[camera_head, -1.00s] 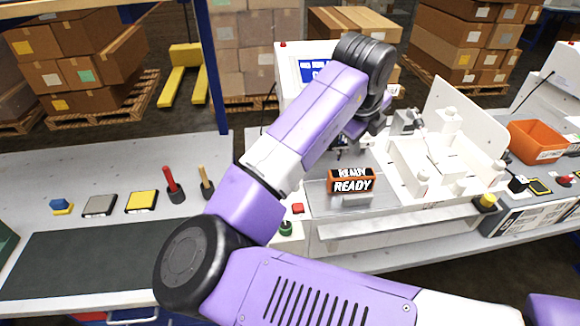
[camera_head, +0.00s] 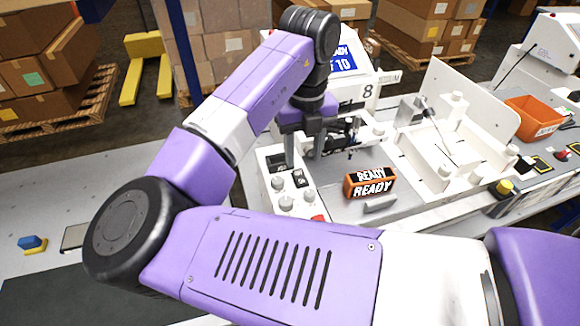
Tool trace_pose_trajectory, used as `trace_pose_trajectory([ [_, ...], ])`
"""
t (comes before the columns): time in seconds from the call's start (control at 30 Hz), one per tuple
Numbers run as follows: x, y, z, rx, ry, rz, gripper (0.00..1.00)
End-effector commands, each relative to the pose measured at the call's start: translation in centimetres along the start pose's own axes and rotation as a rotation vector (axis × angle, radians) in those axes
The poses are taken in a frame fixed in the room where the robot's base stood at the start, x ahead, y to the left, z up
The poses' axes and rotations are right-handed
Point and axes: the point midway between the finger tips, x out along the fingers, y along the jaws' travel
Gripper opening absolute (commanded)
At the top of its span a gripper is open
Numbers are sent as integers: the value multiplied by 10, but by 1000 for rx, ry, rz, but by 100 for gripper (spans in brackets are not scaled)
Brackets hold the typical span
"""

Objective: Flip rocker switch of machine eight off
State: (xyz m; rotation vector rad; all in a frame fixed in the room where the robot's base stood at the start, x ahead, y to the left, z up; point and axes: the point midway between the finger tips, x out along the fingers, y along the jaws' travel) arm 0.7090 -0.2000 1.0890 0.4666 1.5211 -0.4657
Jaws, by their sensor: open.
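Machine eight is the white machine marked with an 8 (camera_head: 368,91), in the middle of the head view. Its control panel, on the machine's left side, carries a dark rocker switch (camera_head: 299,178) and another dark element (camera_head: 277,163) beside it. My gripper (camera_head: 304,160) points down over this panel with its two grey fingers apart and nothing between them. The fingertips appear just behind and above the switches; whether they touch the panel cannot be told. The rocker's on or off position is too small to read. The machine's screen is partly hidden by my arm.
Several white knobs (camera_head: 286,203) and a red button (camera_head: 318,218) sit in front of the switches. An orange READY display (camera_head: 369,183) stands to the right. An orange bin (camera_head: 532,117) is further right. My forearm covers the foreground.

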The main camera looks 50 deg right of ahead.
Motion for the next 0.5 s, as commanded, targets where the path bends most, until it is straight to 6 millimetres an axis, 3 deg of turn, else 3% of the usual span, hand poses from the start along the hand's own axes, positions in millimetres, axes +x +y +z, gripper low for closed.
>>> trace_pose_trajectory([
  [0.5,67,0,-1,-1,2,-1,45],
])
